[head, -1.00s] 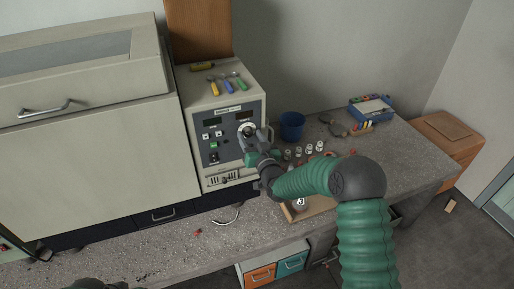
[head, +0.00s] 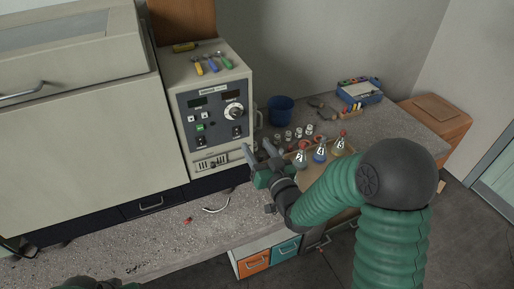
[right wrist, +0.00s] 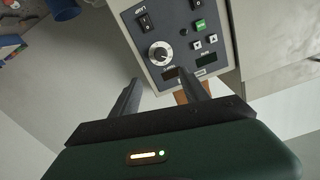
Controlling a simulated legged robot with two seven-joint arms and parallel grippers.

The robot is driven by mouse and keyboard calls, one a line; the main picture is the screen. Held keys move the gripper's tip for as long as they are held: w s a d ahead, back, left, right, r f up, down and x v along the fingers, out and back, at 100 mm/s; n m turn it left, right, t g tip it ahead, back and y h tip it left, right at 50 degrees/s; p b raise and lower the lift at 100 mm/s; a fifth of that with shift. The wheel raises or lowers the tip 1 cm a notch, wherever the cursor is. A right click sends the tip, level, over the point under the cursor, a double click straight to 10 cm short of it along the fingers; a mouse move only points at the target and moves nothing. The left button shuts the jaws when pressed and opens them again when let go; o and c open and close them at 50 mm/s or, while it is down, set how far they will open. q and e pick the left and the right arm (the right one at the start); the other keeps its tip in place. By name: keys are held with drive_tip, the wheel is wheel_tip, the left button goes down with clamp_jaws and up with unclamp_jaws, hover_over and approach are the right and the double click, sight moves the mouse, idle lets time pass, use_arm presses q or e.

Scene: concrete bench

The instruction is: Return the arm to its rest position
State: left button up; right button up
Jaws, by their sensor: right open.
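My right arm (head: 335,195) is green and ribbed with a dark grey elbow, and it reaches in from the lower right over the bench. My right gripper (head: 259,153) is open and empty, in front of the lower right of the control unit (head: 216,108). In the right wrist view its two dark fingers (right wrist: 161,95) are spread apart with nothing between them. The control unit's panel (right wrist: 170,35), with a round knob (right wrist: 160,52) and switches, lies beyond them. At the bottom left of the head view a dark shape, likely my left arm, shows in part. My left gripper is not in view.
A tray (head: 318,181) with several flasks lies close behind my right arm. Small jars (head: 288,136), a blue cup (head: 281,110) and a blue box (head: 359,92) stand farther back. A large beige cabinet (head: 80,140) fills the left. The front left bench top is mostly clear.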

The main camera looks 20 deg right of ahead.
drive_tip(key=s+a+f+n+g, duration=0.2)
drive_tip(key=s+f+g, duration=0.5)
drive_tip(key=f, duration=0.3)
drive_tip(key=s+f+g, duration=0.2)
drive_tip(key=s+g, duration=0.2)
drive_tip(key=s, duration=0.4)
drive_tip(key=s+f+g, duration=0.2)
drive_tip(key=s+g, duration=0.2)
drive_tip(key=s, duration=0.5)
drive_tip(key=shift+s+a+f+h, duration=0.2)
drive_tip(key=shift+a+f+h, duration=0.1)
drive_tip(key=shift+a, duration=0.1)
drive_tip(key=shift+w+d, duration=0.1)
